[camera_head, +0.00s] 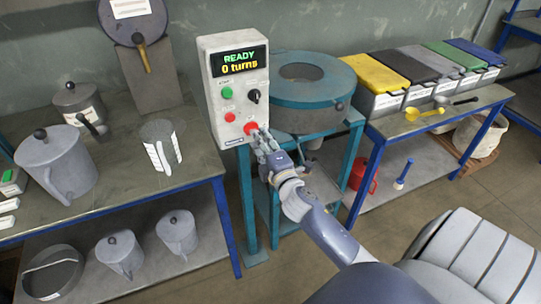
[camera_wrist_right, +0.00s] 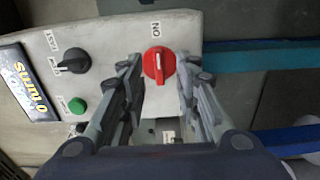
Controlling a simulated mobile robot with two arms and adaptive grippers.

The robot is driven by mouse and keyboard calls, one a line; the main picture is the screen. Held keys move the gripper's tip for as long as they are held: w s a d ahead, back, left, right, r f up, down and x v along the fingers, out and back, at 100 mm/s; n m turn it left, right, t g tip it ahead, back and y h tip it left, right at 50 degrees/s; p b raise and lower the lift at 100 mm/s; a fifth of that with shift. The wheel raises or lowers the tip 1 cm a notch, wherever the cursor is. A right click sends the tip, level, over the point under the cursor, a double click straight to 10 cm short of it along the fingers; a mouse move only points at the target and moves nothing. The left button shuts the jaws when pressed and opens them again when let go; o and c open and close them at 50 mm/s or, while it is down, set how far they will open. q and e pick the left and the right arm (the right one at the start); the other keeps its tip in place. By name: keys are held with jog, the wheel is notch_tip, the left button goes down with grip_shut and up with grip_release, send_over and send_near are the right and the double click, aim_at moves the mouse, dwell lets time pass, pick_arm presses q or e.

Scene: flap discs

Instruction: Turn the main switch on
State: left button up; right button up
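The main switch is a round red rotary knob (camera_wrist_right: 159,65) on the light grey control box (camera_head: 213,72), with an "ON" label beside it in the wrist view. In the head view the knob (camera_head: 250,128) sits at the box's lower right. My right gripper (camera_head: 262,136) is right in front of it. In the wrist view the right gripper's fingers (camera_wrist_right: 158,72) are spread on both sides of the knob, with small gaps to it. The box's display (camera_head: 239,62) reads "READY" and "0 turns". My left gripper is not in view.
The box also carries a green button (camera_head: 227,92), a black knob (camera_head: 253,96) and a red button (camera_head: 229,117). A teal machine (camera_head: 310,95) stands right behind it. Workbenches with jugs (camera_head: 57,165) at left and lidded bins (camera_head: 378,75) at right flank it.

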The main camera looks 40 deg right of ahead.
jog(key=v, duration=0.9)
jog(key=shift+s, duration=0.2)
